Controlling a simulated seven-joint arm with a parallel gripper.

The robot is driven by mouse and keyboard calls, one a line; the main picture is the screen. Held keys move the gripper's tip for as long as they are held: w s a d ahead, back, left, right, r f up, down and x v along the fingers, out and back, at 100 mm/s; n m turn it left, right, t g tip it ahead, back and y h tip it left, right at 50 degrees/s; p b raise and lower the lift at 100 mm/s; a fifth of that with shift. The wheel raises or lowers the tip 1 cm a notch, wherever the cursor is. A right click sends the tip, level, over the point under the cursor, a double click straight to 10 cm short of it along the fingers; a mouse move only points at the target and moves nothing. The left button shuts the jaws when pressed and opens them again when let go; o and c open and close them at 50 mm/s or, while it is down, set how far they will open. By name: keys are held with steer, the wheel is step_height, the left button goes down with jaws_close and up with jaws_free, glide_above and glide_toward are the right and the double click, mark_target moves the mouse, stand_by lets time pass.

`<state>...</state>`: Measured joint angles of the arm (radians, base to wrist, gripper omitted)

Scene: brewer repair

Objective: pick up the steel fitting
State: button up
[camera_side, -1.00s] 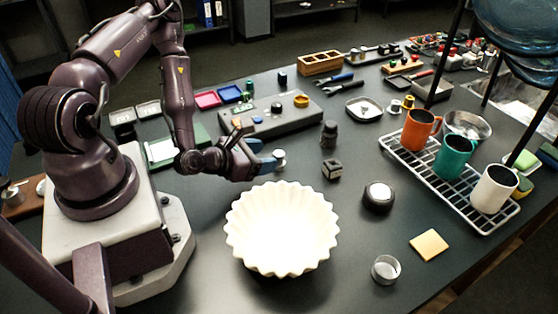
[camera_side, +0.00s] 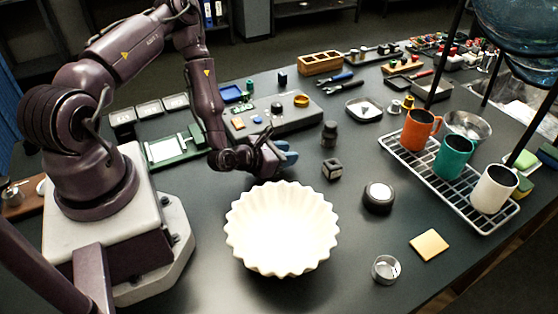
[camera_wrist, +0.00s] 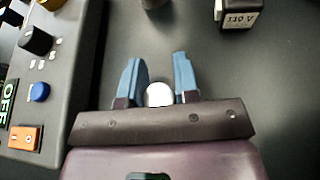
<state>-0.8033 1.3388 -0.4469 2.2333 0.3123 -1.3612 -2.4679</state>
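The steel fitting (camera_wrist: 159,94) shows in the wrist view as a small pale round top. It lies between the two blue fingers of my gripper (camera_wrist: 158,66), close to the palm. The fingers stand apart, one on each side of it, with little or no gap; I cannot tell whether they press on it. In the side view my gripper (camera_side: 287,153) is low over the table, just behind the white fluted bowl, and its fingers and wrist hide the fitting.
The white fluted bowl (camera_side: 282,228) is close in front of my gripper. The grey control box (camera_side: 275,117) is behind it. A small dark cube (camera_side: 332,169) and a dark bottle (camera_side: 329,134) stand to the right. Mugs stand on a wire rack (camera_side: 463,205) farther right.

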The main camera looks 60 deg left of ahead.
steer(key=c, duration=0.4)
steer(key=shift+r, duration=0.1)
